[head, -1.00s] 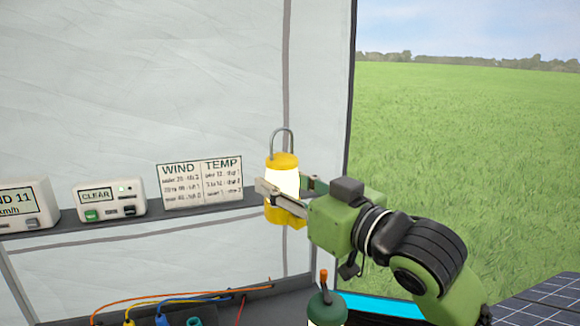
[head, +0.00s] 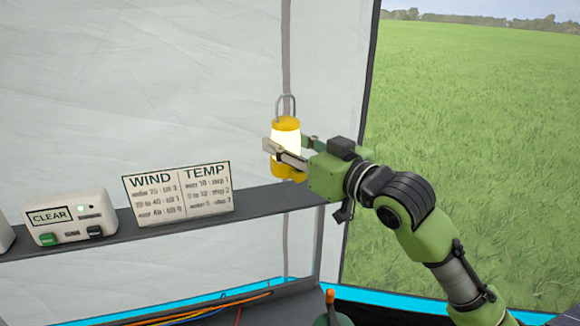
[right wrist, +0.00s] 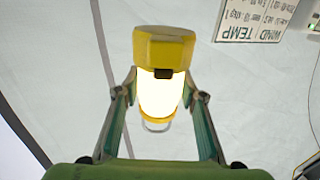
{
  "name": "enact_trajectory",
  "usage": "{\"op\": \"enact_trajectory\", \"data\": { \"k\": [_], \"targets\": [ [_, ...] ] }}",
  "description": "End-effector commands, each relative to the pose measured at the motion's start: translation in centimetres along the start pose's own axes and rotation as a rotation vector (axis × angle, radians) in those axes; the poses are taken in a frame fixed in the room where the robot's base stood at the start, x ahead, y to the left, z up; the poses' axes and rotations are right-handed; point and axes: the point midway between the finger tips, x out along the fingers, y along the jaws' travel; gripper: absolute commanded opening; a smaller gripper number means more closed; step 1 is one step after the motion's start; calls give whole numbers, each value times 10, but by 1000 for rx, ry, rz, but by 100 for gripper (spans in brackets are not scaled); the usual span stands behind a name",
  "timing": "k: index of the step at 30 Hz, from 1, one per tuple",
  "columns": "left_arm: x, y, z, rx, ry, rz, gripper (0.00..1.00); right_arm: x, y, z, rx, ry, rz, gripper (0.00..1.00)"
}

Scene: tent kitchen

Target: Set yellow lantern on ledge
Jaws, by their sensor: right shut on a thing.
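The yellow lantern (head: 286,125) has a glowing middle and a grey wire handle on top. My right gripper (head: 288,157) is shut around its glowing body and holds it upright. In the head view the lantern's base appears at the right part of the dark ledge (head: 262,201); I cannot tell whether it touches. In the right wrist view the lantern (right wrist: 164,48) sits between both fingers (right wrist: 160,100), its yellow base toward the camera's top. My left gripper is not in view.
A WIND/TEMP card (head: 178,193) stands on the ledge left of the lantern. A white CLEAR box (head: 68,218) stands further left. Bare ledge lies between card and lantern. Wires (head: 200,309) and an orange-tipped green item (head: 331,310) are below.

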Motion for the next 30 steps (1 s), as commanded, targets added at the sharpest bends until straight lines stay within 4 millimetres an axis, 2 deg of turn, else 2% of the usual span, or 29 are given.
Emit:
{"op": "enact_trajectory", "data": {
  "k": [3,6,11,19,24,30],
  "targets": [
    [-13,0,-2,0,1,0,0,18,19,7,1,0,3,2],
    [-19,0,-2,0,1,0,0,30,31,29,2,-3,3,2],
    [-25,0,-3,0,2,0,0,44,44,51,-1,3,2,2],
    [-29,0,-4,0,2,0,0,54,54,69,-1,3,1,2],
    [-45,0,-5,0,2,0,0,53,53,91,1,1,0,2],
    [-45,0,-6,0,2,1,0,53,52,98,-2,7,0,2]
  ]
}}
